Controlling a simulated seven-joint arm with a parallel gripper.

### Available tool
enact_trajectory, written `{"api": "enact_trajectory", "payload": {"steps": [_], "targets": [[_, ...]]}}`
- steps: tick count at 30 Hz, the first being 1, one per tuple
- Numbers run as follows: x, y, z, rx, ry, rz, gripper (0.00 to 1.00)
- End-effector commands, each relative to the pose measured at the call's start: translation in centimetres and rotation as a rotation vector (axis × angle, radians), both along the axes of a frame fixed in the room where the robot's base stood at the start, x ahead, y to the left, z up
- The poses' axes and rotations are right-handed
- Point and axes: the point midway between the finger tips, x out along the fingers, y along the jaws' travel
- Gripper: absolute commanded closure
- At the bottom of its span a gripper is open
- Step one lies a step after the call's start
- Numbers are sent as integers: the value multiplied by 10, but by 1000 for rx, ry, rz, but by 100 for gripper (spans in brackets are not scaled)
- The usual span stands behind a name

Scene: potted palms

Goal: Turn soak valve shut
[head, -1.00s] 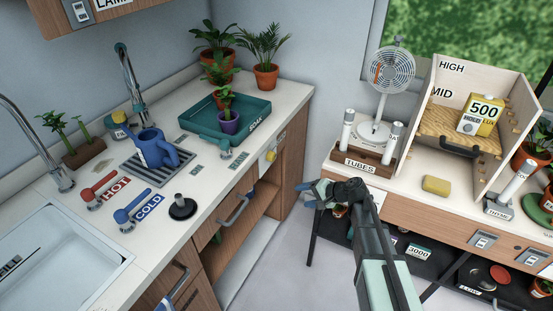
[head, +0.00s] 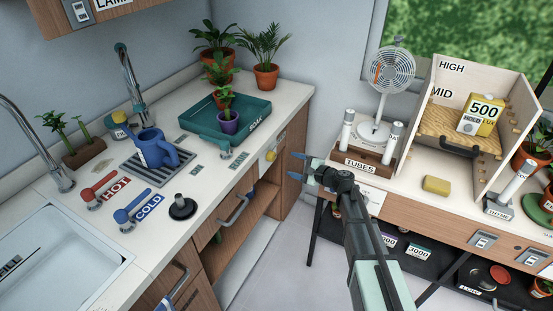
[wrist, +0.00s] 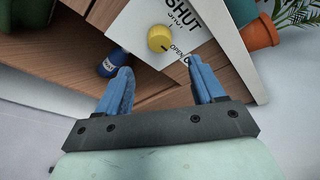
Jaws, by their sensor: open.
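The soak valve is a yellow round knob (head: 270,156) on a white plate at the end of the left counter's front, below the teal SOAK tray (head: 205,128). In the wrist view the knob (wrist: 160,38) lies beyond the fingertips, roughly between them in line. The plate (wrist: 205,55) reads SHUT above and OPEN at the knob's lower right. A small dark mark at the knob's lower right seems to be on the OPEN side. My gripper (head: 297,167) has blue fingers, open and empty, apart from the knob and to its right in the head view.
A small blue bottle (wrist: 113,62) stands near the left finger in the wrist view. A terracotta pot (wrist: 258,30) shows at upper right there. The TUBES rack (head: 362,161) stands on the right bench close to my arm. The floor gap between counters is clear.

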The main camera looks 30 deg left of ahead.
Motion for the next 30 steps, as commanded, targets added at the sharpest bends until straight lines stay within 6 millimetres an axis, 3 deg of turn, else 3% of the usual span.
{"api": "enact_trajectory", "payload": {"steps": [6, 15, 21, 30], "targets": [[11, 40, -9, 0, -1, 2, 32], [19, 79, -18, 0, -1, 2, 32], [21, 91, -21, -1, -1, 1, 32], [21, 92, -21, -1, -1, 1, 32]]}}
